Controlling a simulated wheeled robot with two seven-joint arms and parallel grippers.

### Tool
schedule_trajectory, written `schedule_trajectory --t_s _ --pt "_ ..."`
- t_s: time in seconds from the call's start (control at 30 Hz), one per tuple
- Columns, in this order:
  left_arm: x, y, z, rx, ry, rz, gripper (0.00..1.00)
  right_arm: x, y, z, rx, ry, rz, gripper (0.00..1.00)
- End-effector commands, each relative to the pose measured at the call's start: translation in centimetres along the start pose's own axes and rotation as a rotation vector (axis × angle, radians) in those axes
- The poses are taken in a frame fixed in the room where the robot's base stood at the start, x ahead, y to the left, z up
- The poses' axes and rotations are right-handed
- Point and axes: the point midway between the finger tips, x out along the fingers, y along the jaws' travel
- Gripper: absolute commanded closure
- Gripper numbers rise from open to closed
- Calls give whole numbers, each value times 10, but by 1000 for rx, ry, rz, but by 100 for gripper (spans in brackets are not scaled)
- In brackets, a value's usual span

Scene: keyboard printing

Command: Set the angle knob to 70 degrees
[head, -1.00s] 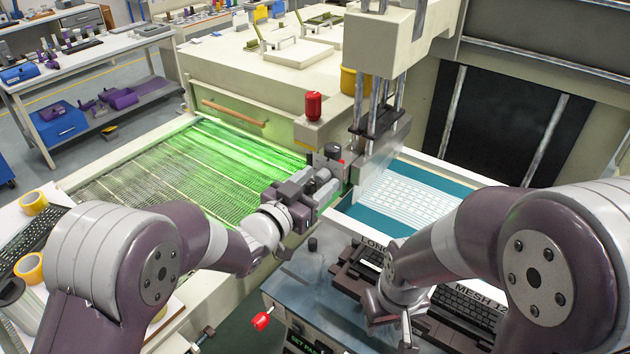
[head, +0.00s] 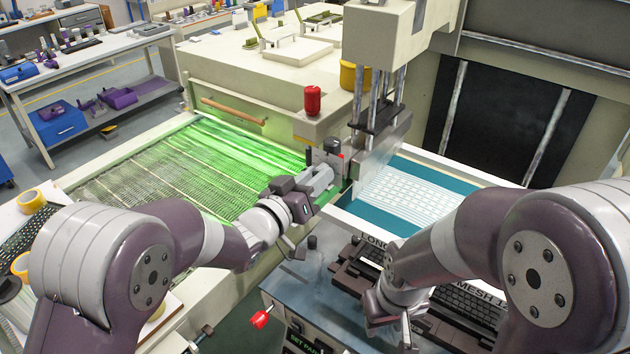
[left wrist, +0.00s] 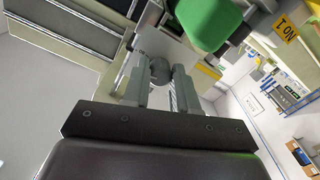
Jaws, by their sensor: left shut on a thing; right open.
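The round grey angle knob (left wrist: 160,70) sits between the two fingers of my left gripper (left wrist: 162,82) in the left wrist view, and the fingers are shut on it. In the head view, my left gripper (head: 322,178) is at the dark fixture beside the print head, at the right edge of the green-lit mesh. There the knob is mostly hidden by the gripper, and no angle scale can be read. My right gripper (head: 388,315) is low at the right, above the keyboards, open and partly hidden by its own arm.
The print head's metal posts (head: 378,100) rise close by. A teal-framed screen (head: 425,195) lies to the right.

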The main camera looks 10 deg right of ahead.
Motion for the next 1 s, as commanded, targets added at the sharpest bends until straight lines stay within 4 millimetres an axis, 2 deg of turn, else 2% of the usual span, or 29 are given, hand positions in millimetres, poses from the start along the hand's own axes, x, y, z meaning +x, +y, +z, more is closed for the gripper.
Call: schedule_trajectory --t_s 0.47,1.0 --pt "0 1 -2 -448 4 1 100 4 0 0 0 0 0 57" --pt "0 2 -4 -956 5 2 100 -4 0 0 0 0 0 57"
